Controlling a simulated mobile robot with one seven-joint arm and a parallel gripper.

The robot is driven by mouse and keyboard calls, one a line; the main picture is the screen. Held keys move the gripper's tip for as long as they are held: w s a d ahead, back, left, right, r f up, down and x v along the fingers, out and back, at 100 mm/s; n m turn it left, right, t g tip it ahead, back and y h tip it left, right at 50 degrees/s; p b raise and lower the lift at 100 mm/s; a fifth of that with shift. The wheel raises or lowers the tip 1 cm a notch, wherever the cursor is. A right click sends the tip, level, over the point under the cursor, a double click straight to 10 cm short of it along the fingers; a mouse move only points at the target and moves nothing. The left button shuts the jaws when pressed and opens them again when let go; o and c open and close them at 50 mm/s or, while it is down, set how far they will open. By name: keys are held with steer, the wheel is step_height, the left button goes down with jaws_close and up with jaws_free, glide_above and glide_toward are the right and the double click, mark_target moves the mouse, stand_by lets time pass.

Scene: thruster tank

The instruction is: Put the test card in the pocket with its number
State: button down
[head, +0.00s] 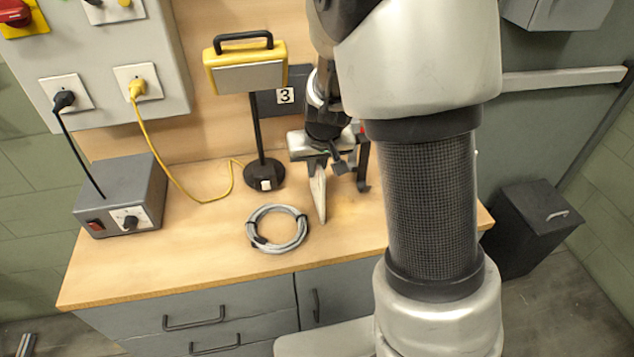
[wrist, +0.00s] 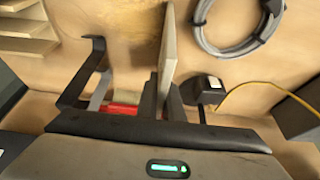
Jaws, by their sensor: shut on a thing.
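The test card (head: 318,196) is a thin, pale plate that hangs upright below my gripper (head: 316,165), above the wooden bench. It is seen nearly edge-on, and no number can be read on it. In the wrist view the card (wrist: 168,52) stands between the two dark fingers of my gripper (wrist: 163,95), which are shut on it. My arm hides part of the back board, and I cannot make out the pocket openings.
A grey cable coil (head: 277,230) lies left of the card. A yellow-headed lamp (head: 246,66) on a black stand and a grey switch box (head: 122,195) with cords are further left. A dark bracket (wrist: 82,75) is near my gripper. Wooden shelves (wrist: 25,28) show in the wrist view.

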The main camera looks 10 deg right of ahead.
steer(key=shift+r, duration=0.1)
step_height(320, 180, up, 9)
steer(key=p, duration=0.2)
steer(key=shift+r+p, duration=0.2)
steer(key=shift+p, duration=0.15)
steer(key=shift+r, duration=0.45)
steer(key=s+f+p, duration=0.5)
steer(key=s, duration=0.2)
steer(key=shift+d+f+p, duration=0.15)
steer(key=shift+d+p, duration=0.15)
steer(key=shift+s, duration=0.15)
